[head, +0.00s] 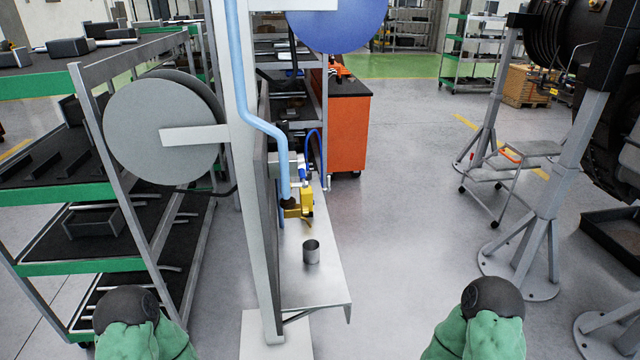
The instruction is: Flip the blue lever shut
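A light blue pipe (283,168) runs down a grey post to a small brass and yellow fitting (306,199) above a narrow metal shelf. A small dark blue part (301,173), which may be the blue lever, shows just above the yellow piece. It is too small to tell whether it is open or shut. A thin blue hose (319,140) loops behind it. A metal cup (311,252) stands upright on the shelf, in front of the fitting. Neither gripper is in view. Only green and black parts of my arms show at the bottom left and bottom right, well apart from the fitting.
The metal shelf (330,278) juts out from the grey post (246,170). A green-edged rack (95,268) and a large grey reel (163,128) stand left. An orange cabinet (348,125) is behind. An engine stand (545,195) is right. The floor between is clear.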

